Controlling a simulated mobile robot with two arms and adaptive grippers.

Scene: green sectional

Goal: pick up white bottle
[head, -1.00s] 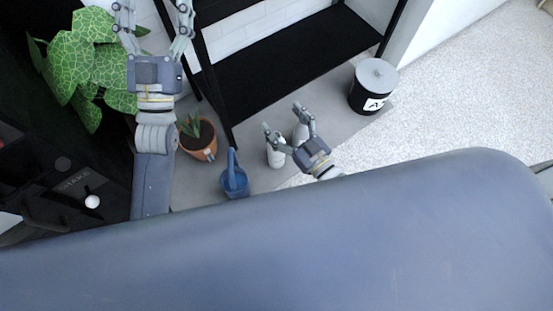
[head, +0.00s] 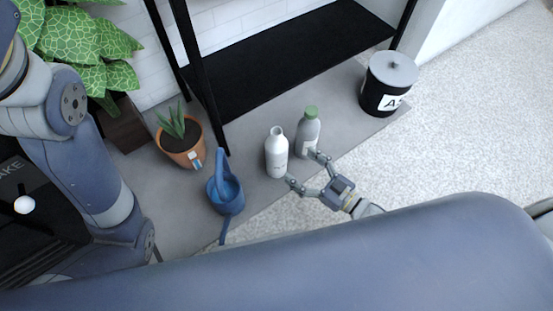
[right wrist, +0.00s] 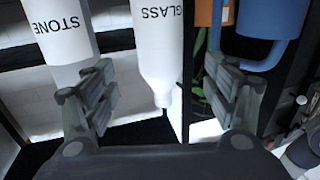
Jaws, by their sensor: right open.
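The white bottle (head: 277,157) stands upright on the grey floor strip near the middle of the head view. In the right wrist view the white bottle (right wrist: 158,42) appears upside down, lettered "GLASS", between the two fingers. My right gripper (head: 303,168) is open and empty, on the near right side of the bottle. One fingertip is close to the white bottle; I cannot tell whether they touch. In the wrist view my right gripper (right wrist: 160,85) has its fingers spread wide. My left arm shows at the left, but its gripper is out of view.
A grey bottle with a green cap (head: 308,135) stands close behind the other fingertip. A blue watering can (head: 226,193), a potted plant (head: 183,153), black shelving (head: 285,65) and a lidded black bin (head: 386,90) stand around. Carpet (head: 450,120) at right is clear.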

